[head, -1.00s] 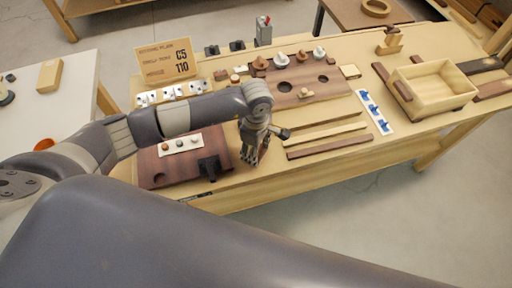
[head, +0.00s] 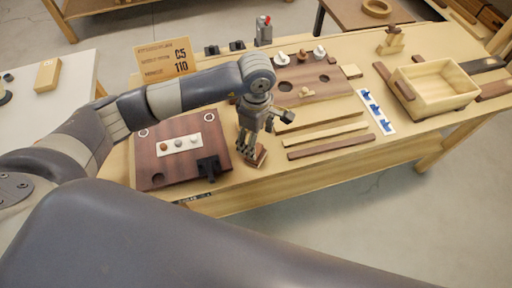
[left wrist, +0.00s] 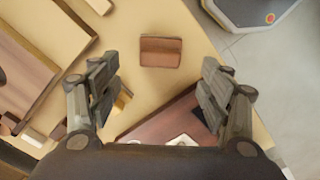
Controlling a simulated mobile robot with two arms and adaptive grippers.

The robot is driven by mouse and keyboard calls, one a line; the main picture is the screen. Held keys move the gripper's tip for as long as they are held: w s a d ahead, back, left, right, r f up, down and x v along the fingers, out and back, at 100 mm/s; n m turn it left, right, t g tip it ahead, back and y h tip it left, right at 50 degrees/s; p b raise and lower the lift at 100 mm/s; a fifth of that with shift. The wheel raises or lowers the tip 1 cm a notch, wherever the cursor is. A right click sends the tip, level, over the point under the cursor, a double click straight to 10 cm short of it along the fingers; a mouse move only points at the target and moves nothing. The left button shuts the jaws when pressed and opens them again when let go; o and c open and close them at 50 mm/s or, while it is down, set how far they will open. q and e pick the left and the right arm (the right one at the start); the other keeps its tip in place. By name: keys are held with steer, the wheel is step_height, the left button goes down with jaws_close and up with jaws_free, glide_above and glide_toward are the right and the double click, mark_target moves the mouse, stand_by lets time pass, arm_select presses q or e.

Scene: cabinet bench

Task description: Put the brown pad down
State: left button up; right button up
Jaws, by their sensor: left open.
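The brown pad (left wrist: 161,52) lies on the pale wooden bench top in the left wrist view, near the bench's edge. It is a small reddish-brown block with a line across it. In the head view the pad (head: 259,157) shows just below my left gripper (head: 247,150). In the left wrist view the left gripper's fingers (left wrist: 158,95) are spread wide with nothing between them. The pad is beyond the fingertips, apart from both fingers. My right gripper is not in view.
A dark brown board (head: 159,169) with a pale strip of small knobs and a black bracket stands left of the gripper. Wooden strips (head: 330,147) and a board with holes (head: 308,95) lie to the right. A wooden box (head: 434,90) stands further right.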

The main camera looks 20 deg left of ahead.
arm_select(q)
step_height(320, 180, up, 6)
steer(key=shift+f+b, duration=0.2)
steer(key=shift+b, duration=0.3)
